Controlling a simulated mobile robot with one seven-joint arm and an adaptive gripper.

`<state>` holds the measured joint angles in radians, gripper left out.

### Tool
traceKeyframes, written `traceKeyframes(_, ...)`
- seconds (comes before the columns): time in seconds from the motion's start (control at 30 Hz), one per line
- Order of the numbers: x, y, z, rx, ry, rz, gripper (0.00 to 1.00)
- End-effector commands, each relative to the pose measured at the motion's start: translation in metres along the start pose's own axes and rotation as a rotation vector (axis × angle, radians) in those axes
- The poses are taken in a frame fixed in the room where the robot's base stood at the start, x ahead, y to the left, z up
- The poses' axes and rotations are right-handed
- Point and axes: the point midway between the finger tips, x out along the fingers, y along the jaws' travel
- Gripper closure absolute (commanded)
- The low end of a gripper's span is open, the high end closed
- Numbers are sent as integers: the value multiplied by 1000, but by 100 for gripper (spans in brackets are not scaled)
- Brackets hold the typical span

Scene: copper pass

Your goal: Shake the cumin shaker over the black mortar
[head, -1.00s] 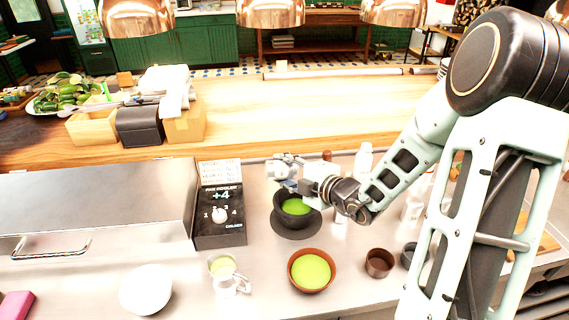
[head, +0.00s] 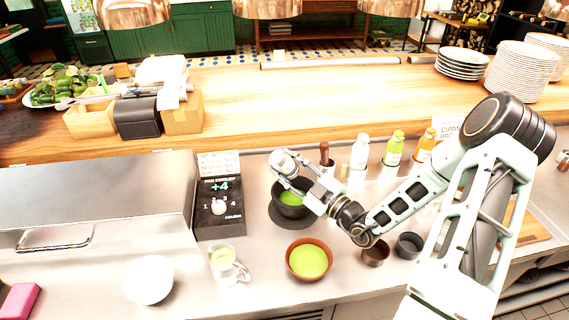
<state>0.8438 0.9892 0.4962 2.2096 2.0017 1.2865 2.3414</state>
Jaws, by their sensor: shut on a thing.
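My gripper (head: 288,169) is above the mortar's back rim, shut on a small pale, silvery shaker (head: 281,159). The shaker is tilted and held clear of the mortar. Its label cannot be read, and the fingers partly hide it. My gripper and wrist cover the mortar's right side.
A brown bowl of green liquid (head: 309,261), a glass mug (head: 223,263) and a white bowl (head: 148,280) stand in front. Small dark cups (head: 409,245) are at right. Bottles (head: 359,152) stand behind my arm. The pan cooler control box (head: 219,205) is left of the mortar.

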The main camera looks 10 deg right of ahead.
Motion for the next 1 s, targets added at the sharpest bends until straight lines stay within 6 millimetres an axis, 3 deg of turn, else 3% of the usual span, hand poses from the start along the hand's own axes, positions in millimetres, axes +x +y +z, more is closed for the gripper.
traceKeyframes(0.43,0,1,0,20,10,10,89)
traceKeyframes(0.8,2,18,-24,19,9,9,89)
traceKeyframes(1.0,0,3,-4,24,8,9,89)
